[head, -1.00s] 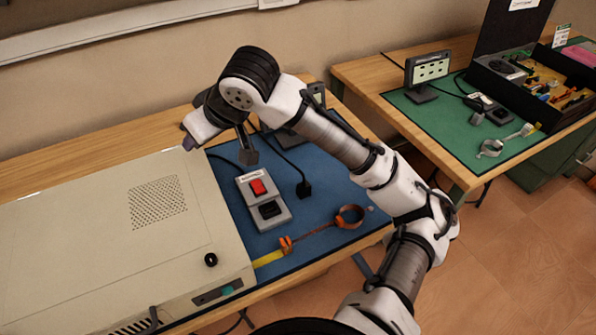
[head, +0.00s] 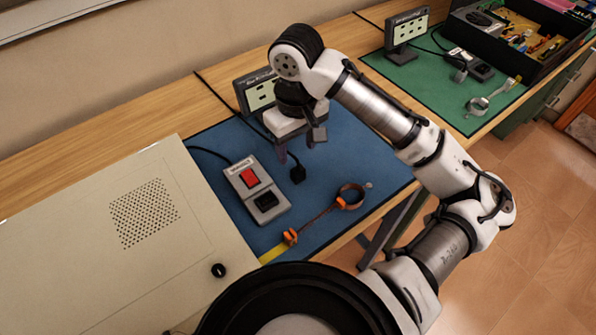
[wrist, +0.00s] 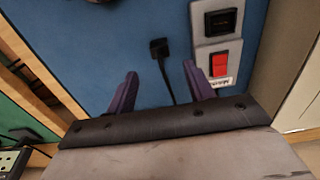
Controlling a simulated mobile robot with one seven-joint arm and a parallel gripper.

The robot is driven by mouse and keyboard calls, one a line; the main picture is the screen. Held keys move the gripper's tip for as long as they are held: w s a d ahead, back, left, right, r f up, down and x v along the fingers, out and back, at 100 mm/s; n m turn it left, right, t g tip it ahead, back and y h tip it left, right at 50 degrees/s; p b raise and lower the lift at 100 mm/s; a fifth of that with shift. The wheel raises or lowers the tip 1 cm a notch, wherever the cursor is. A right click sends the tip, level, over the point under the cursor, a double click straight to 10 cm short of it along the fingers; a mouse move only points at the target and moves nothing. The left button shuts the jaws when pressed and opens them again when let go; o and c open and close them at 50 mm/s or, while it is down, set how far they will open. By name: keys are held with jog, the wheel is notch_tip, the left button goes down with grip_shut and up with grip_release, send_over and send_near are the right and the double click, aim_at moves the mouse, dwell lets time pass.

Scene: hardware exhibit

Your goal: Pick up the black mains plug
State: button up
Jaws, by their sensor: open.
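The black mains plug (head: 297,174) lies on the blue mat (head: 226,146), right of the grey switch box. Its cable runs back beneath my gripper. In the wrist view the plug (wrist: 159,48) lies just beyond the purple fingertips, roughly midway between them, with its cable passing between the fingers. My gripper (head: 296,152) points down above the mat, near the plug and apart from it. It also shows in the wrist view (wrist: 160,71), open with nothing between the fingers.
The grey box (head: 256,189) has a red switch and black socket. A wrist strap (head: 340,200) lies at the mat's front. A small display (head: 257,92) stands behind my gripper. A large beige case (head: 110,245) fills the left. Another bench with a green mat (head: 440,95) is at right.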

aim_at(298, 169)
notch_tip(298, 169, down, 3)
jog(key=shift+r, duration=0.15)
jog(key=f, duration=0.4)
jog(key=shift+s+d, duration=0.15)
jog(key=shift+s, duration=0.2)
jog(key=shift+f, duration=0.55)
jog(key=c, duration=0.9)
